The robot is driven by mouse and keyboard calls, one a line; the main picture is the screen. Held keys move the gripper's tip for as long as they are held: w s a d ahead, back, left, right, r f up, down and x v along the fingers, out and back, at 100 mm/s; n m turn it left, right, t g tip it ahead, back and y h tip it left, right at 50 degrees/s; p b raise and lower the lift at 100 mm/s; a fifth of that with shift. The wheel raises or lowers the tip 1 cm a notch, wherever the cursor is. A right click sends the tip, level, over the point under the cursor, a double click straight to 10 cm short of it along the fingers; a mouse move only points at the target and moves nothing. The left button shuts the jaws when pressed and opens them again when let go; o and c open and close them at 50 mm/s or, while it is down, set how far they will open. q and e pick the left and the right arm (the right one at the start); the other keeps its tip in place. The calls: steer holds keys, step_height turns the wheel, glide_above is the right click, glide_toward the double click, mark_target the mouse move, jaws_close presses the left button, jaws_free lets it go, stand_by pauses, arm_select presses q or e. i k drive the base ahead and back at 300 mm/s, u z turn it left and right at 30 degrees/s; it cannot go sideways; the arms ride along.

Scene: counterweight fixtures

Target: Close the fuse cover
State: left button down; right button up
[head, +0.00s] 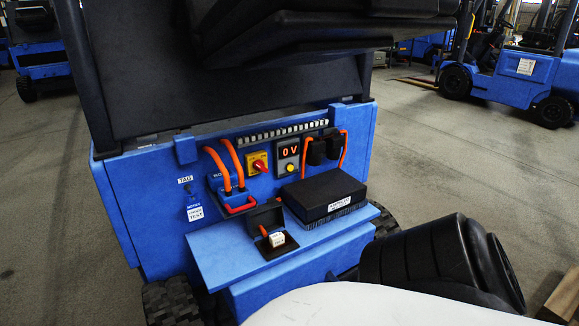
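The fuse holder is a small black open box (290,248) on the blue ledge of the truck. Its dark cover (267,216) stands raised at the back, away from the base. A white block, seemingly the fuse (277,239), shows in front of it, with a bit of orange at its left. Neither of my grippers is in view, so I cannot see what they hold or how they stand to the cover.
A larger black box (325,192) with a white label sits right of the holder. Behind are orange cables (219,166), a red handle (240,206), a yellow-red switch (258,164) and a "0 V" display (289,150). A dark raised panel (230,85) overhangs the back.

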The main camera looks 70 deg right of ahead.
mark_target(270, 215)
steer(key=z, duration=2.25)
